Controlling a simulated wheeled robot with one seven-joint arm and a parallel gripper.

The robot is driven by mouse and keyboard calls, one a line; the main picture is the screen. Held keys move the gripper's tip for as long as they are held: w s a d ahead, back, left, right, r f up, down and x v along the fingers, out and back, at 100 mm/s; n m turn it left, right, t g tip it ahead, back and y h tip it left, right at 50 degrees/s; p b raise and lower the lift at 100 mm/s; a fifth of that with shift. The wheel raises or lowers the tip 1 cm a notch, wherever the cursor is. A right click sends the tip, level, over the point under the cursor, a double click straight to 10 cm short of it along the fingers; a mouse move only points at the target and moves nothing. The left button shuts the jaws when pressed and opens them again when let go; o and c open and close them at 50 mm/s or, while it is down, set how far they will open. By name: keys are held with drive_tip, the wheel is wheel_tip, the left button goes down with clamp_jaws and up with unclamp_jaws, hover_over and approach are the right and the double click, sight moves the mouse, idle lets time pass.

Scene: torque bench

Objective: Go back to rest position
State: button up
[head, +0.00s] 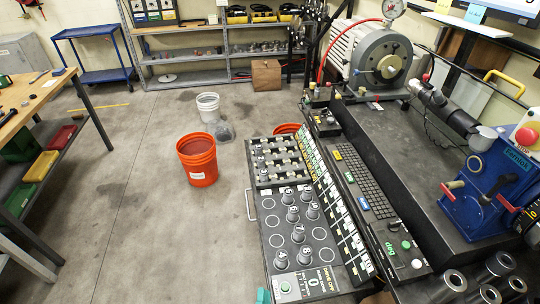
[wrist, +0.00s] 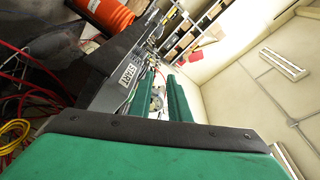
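The bench console (head: 310,235) with numbered round knobs stands in the head view at lower centre right. A dark panel with a white label (wrist: 128,75) shows just left of the fingers in the wrist view.
An orange bucket (head: 198,160) and a white bucket (head: 208,106) stand on the floor. A motor (head: 375,55) and a blue device (head: 490,195) sit on the bench at right. Red cables (wrist: 30,95) hang left in the wrist view. Open floor (head: 150,220) lies left of the console.

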drive_tip(key=s+d+r+n+g, duration=0.1)
drive_tip(key=s+r+n, duration=0.5)
drive_tip(key=s, duration=0.5)
drive_tip(key=s+d+r+n+g, duration=0.1)
drive_tip(key=s+r+n+g, duration=0.1)
drive_tip(key=s+r+n, duration=0.4)
drive_tip(key=s+r, duration=0.4)
drive_tip(key=s, duration=0.1)
drive_tip(key=shift+y, duration=0.3)
